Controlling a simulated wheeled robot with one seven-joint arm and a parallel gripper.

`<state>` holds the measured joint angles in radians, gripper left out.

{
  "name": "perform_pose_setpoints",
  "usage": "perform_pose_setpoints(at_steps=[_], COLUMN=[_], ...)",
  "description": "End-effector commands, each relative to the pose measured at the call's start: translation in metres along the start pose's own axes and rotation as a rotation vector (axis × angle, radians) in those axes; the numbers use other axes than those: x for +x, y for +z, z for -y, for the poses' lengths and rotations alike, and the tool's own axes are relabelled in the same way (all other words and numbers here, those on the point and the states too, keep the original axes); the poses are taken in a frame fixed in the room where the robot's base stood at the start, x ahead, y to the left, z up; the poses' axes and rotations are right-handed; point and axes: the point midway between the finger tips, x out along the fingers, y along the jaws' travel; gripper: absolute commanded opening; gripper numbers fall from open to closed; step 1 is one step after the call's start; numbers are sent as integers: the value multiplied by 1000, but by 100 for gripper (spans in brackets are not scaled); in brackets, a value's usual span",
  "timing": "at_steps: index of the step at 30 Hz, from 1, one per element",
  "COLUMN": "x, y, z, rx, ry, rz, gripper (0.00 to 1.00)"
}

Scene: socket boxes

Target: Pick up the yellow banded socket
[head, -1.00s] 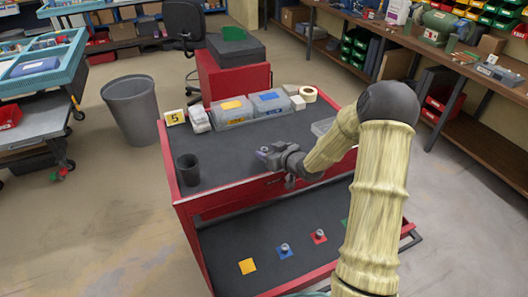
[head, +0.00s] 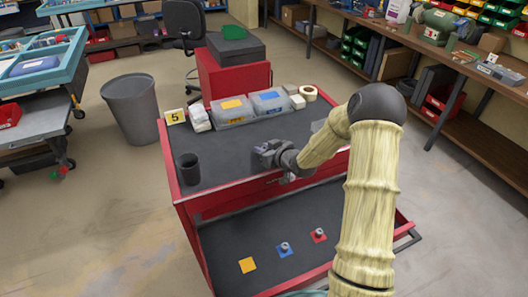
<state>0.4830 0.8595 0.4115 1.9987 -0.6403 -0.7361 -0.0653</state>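I cannot make out a yellow banded socket in the head view. My gripper (head: 264,153) is over the middle of the red cart's dark top (head: 225,160), seen from behind, and its fingers are too small and hidden to read. Whether it holds anything cannot be told. On the lower dark shelf (head: 235,228), a yellow square (head: 247,265) is bare. A small grey socket (head: 284,246) stands on a blue square (head: 286,252), and another (head: 319,232) on a red square (head: 318,238).
Two clear boxes, one with a yellow label (head: 232,104) and one with a blue label (head: 269,97), stand at the cart top's back. A dark cup (head: 189,169) is at the left, near a number 5 card (head: 175,116). White tape (head: 308,93) lies at the back right.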

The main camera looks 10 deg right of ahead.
Motion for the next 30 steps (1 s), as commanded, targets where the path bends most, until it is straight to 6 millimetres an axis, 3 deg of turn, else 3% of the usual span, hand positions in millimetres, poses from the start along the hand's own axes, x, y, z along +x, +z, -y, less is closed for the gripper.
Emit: perform_pose_setpoints(at_steps=[11,24,30], x=[-2,-32,-38], y=[-6,-76,-92], z=[0,-1,0], rx=[-1,-3,0], ry=[0,2,1], rz=[-2,-3,-1], gripper=[0,0,0])
